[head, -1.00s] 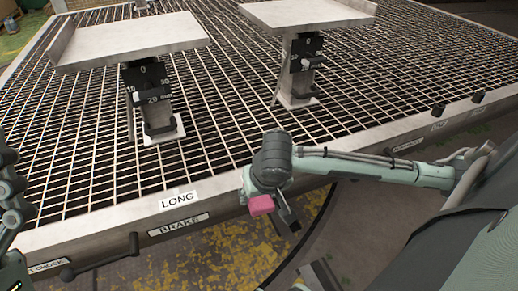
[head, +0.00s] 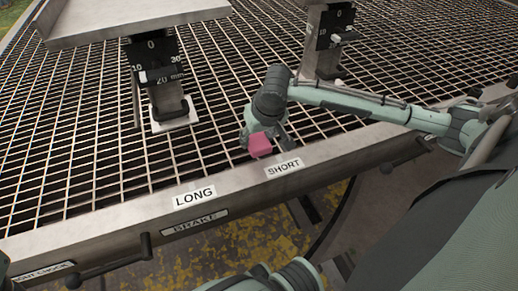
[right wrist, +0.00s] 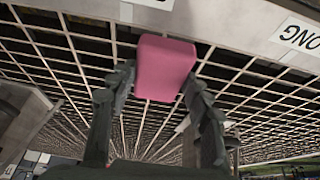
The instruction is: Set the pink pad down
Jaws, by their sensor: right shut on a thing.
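The pink pad (head: 260,145) is held in my right gripper (head: 266,139), near the edge of the grating just behind the SHORT label (head: 284,168). In the right wrist view the pad (right wrist: 165,67) sits between the two dark fingers of the right gripper (right wrist: 160,85), which are shut on it. Open grating shows beyond it. Whether the pad touches anything below is hard to tell. My left gripper is not in view.
The LONG label (head: 194,196) is on the front rail (head: 110,220), left of SHORT. A BRAKE handle (head: 110,268) sticks out below the rail. Two scale posts (head: 165,75) (head: 328,42) stand on the grating, the left one under a flat plate (head: 130,15). The grating between them is clear.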

